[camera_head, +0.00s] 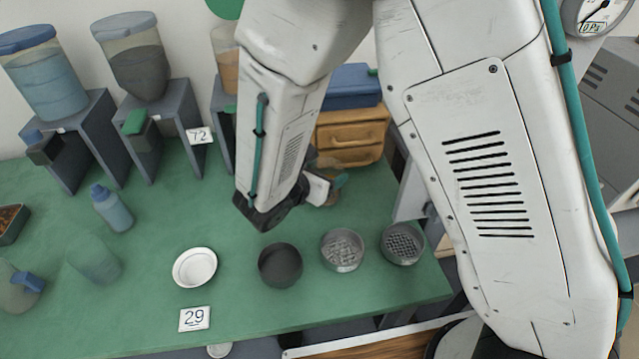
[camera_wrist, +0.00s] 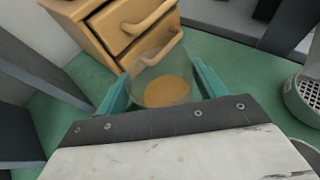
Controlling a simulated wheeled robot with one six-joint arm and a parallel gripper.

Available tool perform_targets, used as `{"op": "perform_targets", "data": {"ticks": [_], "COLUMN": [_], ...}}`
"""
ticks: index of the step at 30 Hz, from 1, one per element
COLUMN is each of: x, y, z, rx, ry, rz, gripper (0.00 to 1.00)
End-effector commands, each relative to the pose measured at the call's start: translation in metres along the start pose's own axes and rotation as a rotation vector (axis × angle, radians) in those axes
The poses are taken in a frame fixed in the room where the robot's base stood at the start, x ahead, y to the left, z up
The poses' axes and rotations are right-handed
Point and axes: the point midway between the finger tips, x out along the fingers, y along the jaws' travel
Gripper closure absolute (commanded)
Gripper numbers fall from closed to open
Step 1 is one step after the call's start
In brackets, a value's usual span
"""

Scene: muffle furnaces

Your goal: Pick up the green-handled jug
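In the wrist view, a clear vessel (camera_wrist: 166,88) with orange-tan contents stands between the two teal fingers of my gripper (camera_wrist: 161,75). One finger is on each side of it, spread apart. I cannot tell whether either finger touches the vessel. No green handle on it can be made out, so I cannot confirm it is the green-handled jug. In the head view, my gripper (camera_head: 328,186) is low over the green table (camera_head: 130,295), in front of the wooden drawers (camera_head: 352,137). My arm hides most of that spot.
Several round metal containers, including a dark one (camera_head: 280,265) and a sieve (camera_head: 402,244), stand right of a white dish (camera_head: 195,267). A blue-handled jug (camera_head: 18,290) and a blue bottle (camera_head: 112,208) are at left. Dispensers on grey stands (camera_head: 75,140) line the back.

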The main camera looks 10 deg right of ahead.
Motion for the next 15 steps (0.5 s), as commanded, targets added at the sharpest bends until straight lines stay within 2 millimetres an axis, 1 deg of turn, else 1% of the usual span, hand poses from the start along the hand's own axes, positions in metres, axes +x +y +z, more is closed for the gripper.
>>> {"op": "perform_targets", "data": {"ticks": [1, 2, 3, 11, 15], "x": [0.000, 0.000, 0.000, -0.001, -0.005], "y": [0.000, 0.000, 0.000, 0.000, 0.000], "z": [-0.001, -0.001, -0.001, 0.001, 0.011], "rx": [-0.001, -0.001, -0.001, -0.001, 0.001], "ry": [0.001, 0.001, 0.001, 0.001, 0.000], "rz": [0.000, 0.000, 0.000, 0.000, 0.001], "gripper": [0.65, 0.73, 0.78, 0.79, 0.79]}}
